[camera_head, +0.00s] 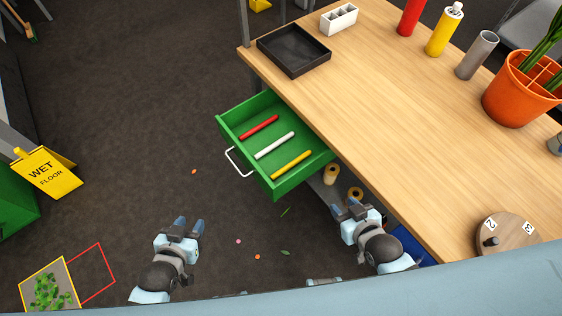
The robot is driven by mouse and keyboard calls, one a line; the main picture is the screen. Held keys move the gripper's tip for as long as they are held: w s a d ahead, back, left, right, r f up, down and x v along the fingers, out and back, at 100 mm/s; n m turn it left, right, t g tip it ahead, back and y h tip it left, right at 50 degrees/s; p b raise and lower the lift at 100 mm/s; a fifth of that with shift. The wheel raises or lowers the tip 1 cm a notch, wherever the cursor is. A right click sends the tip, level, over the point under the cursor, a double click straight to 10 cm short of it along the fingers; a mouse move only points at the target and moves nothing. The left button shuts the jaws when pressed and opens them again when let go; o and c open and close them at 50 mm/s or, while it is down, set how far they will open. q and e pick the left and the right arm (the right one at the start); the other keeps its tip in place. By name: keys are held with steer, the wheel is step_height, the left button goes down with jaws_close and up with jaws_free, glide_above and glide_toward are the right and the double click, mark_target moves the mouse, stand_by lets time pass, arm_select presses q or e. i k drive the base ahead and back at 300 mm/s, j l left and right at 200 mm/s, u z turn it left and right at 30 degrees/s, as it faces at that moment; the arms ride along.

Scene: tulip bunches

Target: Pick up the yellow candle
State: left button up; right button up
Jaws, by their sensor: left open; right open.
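The yellow candle (291,164) lies in the open green drawer (289,186), on the side nearest me. A white candle (274,146) and a red candle (259,127) lie beside it in the same drawer, roughly parallel and apart. My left gripper (188,226) is open and empty over the floor, below and left of the drawer. My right gripper (344,208) is open and empty beside the table edge, below and right of the yellow candle. Neither gripper touches a candle.
The wooden table (400,120) carries a black tray (293,50), a white holder (339,18), an orange pot (518,92), several cylinders and a round numbered disc (508,237). The drawer's white handle (236,163) sticks out left. A wet floor sign (47,173) stands far left. The floor between is mostly clear.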

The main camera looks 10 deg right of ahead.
mark_target(273, 177)
steer(key=i+j+z, duration=0.1)
steer(key=z, duration=0.9)
steer(key=j+z, duration=0.85)
steer(key=j, duration=0.15)
steer(key=j+z, duration=0.1)
steer(key=j, duration=0.25)
steer(key=k+j+z, duration=0.15)
steer(key=j, duration=0.2)
steer(key=k+j+z, duration=0.1)
steer(key=j, duration=0.25)
steer(key=k+j, duration=0.1)
steer(key=j, duration=0.25)
steer(key=k+j, duration=0.1)
steer(key=j, duration=0.3)
steer(key=k+j, duration=0.1)
steer(key=j, duration=0.25)
steer(key=i+j, duration=0.15)
steer(key=j, duration=0.15)
steer(key=i+j, duration=0.2)
steer(key=j+z, duration=0.05)
steer(key=j, duration=0.05)
